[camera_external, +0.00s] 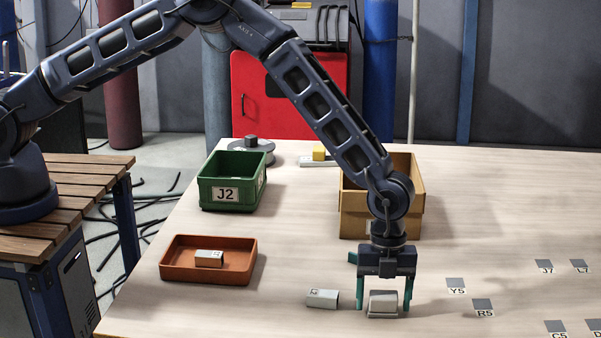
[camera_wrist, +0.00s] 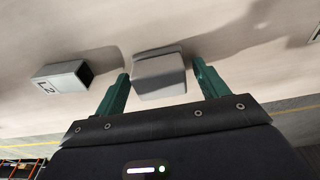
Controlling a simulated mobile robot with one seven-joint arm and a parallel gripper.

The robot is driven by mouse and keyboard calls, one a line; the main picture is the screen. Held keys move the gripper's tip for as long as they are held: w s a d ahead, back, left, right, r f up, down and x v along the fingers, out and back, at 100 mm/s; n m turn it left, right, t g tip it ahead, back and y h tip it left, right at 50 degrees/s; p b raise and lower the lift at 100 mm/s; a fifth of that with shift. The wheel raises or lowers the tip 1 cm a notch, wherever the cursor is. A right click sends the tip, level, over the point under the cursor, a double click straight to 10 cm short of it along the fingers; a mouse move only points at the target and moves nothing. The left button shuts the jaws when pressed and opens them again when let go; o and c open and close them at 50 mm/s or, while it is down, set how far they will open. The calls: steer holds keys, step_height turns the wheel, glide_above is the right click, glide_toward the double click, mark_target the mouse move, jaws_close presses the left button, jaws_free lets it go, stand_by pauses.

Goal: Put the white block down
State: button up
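The white block (camera_external: 383,304) is a pale, plain-sided block that appears to rest on the wooden table, between the green fingers of my gripper (camera_external: 384,303). It also shows in the wrist view (camera_wrist: 159,75), between the two fingertips. My gripper (camera_wrist: 162,77) points down and is open around the block. A gap shows between the block and the right finger, with a smaller one at the left finger. The block's underside is hidden.
A labelled pale bracket (camera_external: 322,298) lies just left of my gripper. An orange tray (camera_external: 172,272) holds another bracket (camera_external: 209,258). A green bin (camera_external: 232,197) and yellow bin (camera_external: 352,223) stand behind. Grey labelled squares (camera_external: 455,284) lie right; the table between is clear.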

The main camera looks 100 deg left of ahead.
steer(key=shift+r, duration=0.1)
steer(key=s+a+r+n+y, duration=0.1)
steer(key=s+r, duration=0.2)
steer(key=r, duration=0.7)
steer(key=s+a+r+n+t, duration=0.15)
steer(key=s+r, duration=0.25)
steer(key=r, duration=0.7)
steer(key=s+a+r+n+g+y, duration=0.1)
steer(key=s+r, duration=0.2)
steer(key=r, duration=0.7)
steer(key=s+a+r+n+t, duration=0.2)
steer(key=s+r+n, duration=0.3)
steer(key=s+r, duration=1)
steer(key=s+a+r+n, duration=0.1)
steer(key=s+r+n, duration=0.1)
steer(key=s, duration=0.7)
steer(key=s+a+r+n, duration=0.1)
steer(key=s+r+n, duration=0.2)
steer(key=s, duration=0.6)
steer(key=s+a+f+n+t, duration=0.1)
steer(key=s+n, duration=0.1)
steer(key=s, duration=0.6)
steer(key=s+a+f+n+t, duration=0.1)
steer(key=s+n, duration=0.1)
steer(key=s, duration=0.6)
steer(key=shift+s+f, duration=0.3)
steer(key=shift+f, duration=0.05)
steer(key=shift+n, duration=0.25)
